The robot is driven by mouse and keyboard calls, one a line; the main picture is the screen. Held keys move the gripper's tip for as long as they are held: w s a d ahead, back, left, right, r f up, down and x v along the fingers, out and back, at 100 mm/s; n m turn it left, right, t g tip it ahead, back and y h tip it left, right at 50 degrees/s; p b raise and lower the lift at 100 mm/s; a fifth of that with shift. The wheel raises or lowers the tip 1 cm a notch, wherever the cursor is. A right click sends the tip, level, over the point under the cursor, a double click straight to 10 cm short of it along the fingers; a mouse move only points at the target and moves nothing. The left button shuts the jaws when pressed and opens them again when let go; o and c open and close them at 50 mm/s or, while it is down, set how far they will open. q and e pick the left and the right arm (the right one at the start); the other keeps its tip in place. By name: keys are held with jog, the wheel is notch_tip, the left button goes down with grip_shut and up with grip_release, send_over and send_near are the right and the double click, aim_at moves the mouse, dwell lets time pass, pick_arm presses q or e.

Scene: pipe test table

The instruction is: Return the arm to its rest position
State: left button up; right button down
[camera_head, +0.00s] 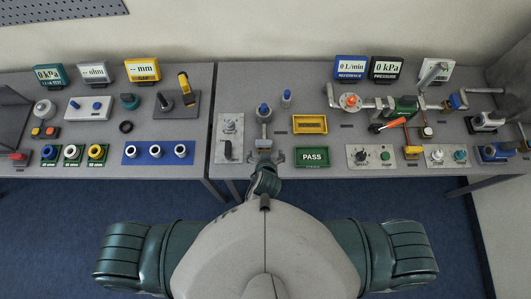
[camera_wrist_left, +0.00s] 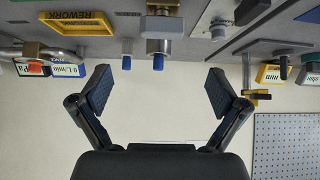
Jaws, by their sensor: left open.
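My left gripper (camera_head: 264,157) is at the front edge of the right-hand table, in the middle of the head view. In the wrist view its two fingers (camera_wrist_left: 157,90) are spread wide apart with nothing held between them. A metal fitting with a blue tip (camera_head: 264,112) stands on the table just beyond the gripper. It also shows in the wrist view (camera_wrist_left: 158,48), above the gap between the fingers. My right gripper is not in the head view.
A green PASS tray (camera_head: 312,157) lies just right of the gripper, with a yellow tray (camera_head: 310,124) behind it. A grey switch panel (camera_head: 229,138) is close on the left. Pipework with an orange-handled valve (camera_head: 392,124) fills the table's right part.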

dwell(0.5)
pick_arm(q)
jog(key=s+a+f+m+g, duration=0.1)
jog(key=s+a+f+g, duration=0.1)
jog(key=s+a, duration=0.35)
jog(key=s+a+f+g, duration=0.2)
jog(key=s+a, duration=0.1)
jog(key=a, duration=0.6)
jog(key=s+a+f+m+g, duration=0.15)
jog(key=s+a, duration=0.25)
jog(key=a, duration=0.4)
notch_tip(320, 180, down, 30)
jog(key=s+d+g+b, duration=0.1)
jog(key=b, duration=0.4)
jog(key=s+a+f+g+b, duration=0.1)
jog(key=s+a+f+b, duration=0.2)
jog(key=s+f, duration=1.5)
notch_tip(320, 180, down, 3)
jog(key=shift+s+f+b, duration=0.1)
jog(key=shift+s+b, duration=0.05)
jog(key=shift+b, duration=0.6)
jog(key=shift+a+g, duration=0.1)
jog(key=shift+g, duration=0.15)
